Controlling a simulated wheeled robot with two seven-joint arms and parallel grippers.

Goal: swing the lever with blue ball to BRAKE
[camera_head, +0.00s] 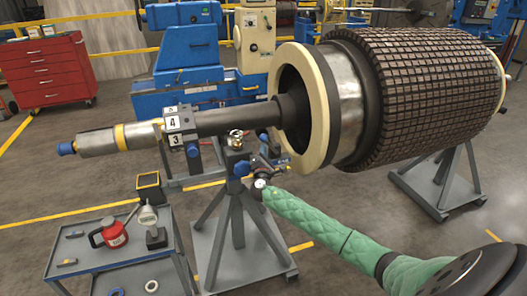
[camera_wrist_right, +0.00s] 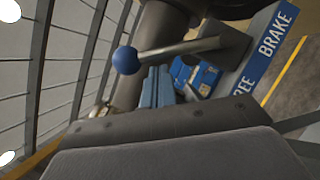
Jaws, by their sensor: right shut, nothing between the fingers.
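The lever (camera_wrist_right: 180,47) is a grey rod with a blue ball (camera_wrist_right: 126,60) at its end. In the right wrist view it reaches left from a grey block beside a blue label plate (camera_wrist_right: 262,62) reading BRAKE and, partly hidden, FREE. The ball also shows in the head view (camera_head: 242,169), by the rotor stand's top. My right gripper (camera_wrist_right: 158,72) is shut and empty, its fingertips just below the rod and right of the ball. I cannot tell whether they touch it. In the head view the right gripper (camera_head: 262,164) is small and dark. My left gripper is not in view.
The stand (camera_head: 238,215) carries the rotor shaft (camera_head: 235,117), close above my right gripper. The large rotor (camera_head: 425,85) fills the right. A red tool chest (camera_head: 45,72) is farther back.

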